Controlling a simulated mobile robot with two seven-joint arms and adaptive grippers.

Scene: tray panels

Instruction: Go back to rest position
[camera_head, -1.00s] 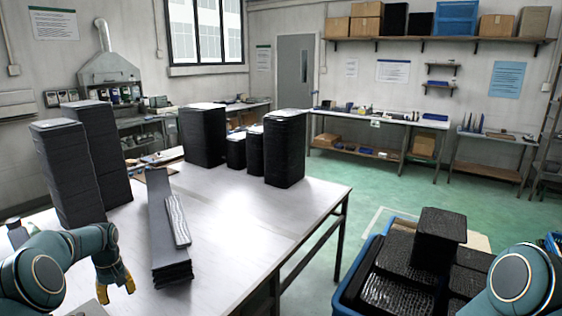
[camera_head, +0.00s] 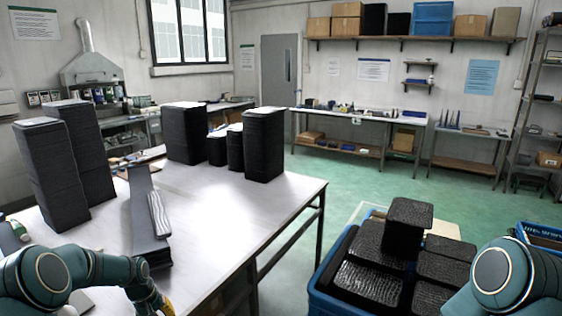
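My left arm comes in at the lower left over the near end of the table. Only a yellow part of my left gripper (camera_head: 165,306) shows at the bottom edge, so its opening and any hold are hidden. My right arm enters at the lower right over the blue crate (camera_head: 322,302); its gripper is out of frame. Dark wrapped panel packs (camera_head: 368,280) lie in the crate, with one block (camera_head: 407,222) standing higher on top.
The white table (camera_head: 205,236) carries tall dark stacks (camera_head: 52,175) at left, more stacks (camera_head: 263,146) at its far end, and long grey panels (camera_head: 146,215). Its middle right is clear. Green floor lies open beyond the crate. A second blue container (camera_head: 540,233) shows at right.

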